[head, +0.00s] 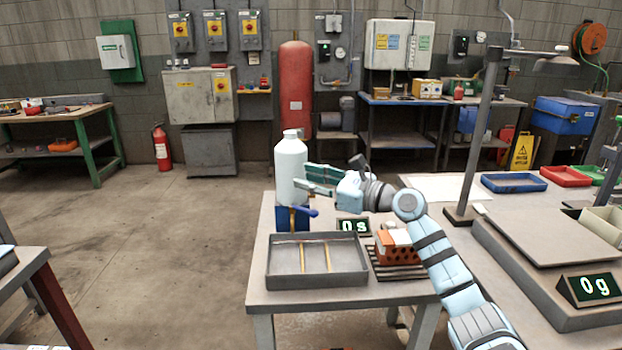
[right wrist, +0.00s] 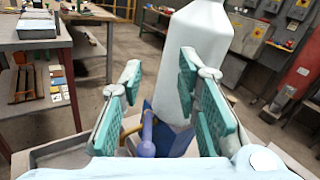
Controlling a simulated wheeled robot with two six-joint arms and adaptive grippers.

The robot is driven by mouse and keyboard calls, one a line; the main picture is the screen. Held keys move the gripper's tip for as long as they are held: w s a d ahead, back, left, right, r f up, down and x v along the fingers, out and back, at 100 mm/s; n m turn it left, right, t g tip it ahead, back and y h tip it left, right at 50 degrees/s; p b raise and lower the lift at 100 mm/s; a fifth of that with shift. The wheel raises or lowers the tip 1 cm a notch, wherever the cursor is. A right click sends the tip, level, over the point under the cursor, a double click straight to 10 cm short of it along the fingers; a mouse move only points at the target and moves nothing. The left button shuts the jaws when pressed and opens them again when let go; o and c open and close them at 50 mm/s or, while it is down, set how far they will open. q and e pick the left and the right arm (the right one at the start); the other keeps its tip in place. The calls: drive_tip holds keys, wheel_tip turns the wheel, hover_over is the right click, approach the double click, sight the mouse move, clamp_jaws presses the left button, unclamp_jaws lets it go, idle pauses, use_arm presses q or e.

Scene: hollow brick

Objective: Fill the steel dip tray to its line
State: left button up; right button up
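The grey steel dip tray (head: 317,281) sits at the front of the near table, with two thin yellowish bars across its floor. I make out no liquid in it. Behind it a white bottle (head: 290,165) stands upright on a blue stand (head: 281,219) with a blue-violet tap lever (head: 306,210). The bottle (right wrist: 205,38) and lever (right wrist: 147,135) also show in the right wrist view. My right gripper (head: 308,178) is open and empty, beside the bottle and above the lever. In the wrist view its fingers (right wrist: 158,82) are well apart. My left gripper is not in view.
An orange hollow brick (head: 396,251) lies on a dark rack right of the tray. A timer (head: 354,226) reads 0 s. A scale display (head: 594,287) on the right bench reads 0 g. A lamp post (head: 478,140) stands on the right. Floor at left is clear.

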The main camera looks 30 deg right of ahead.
drive_tip(key=shift+r, duration=0.6)
drive_tip(key=shift+c, duration=0.4)
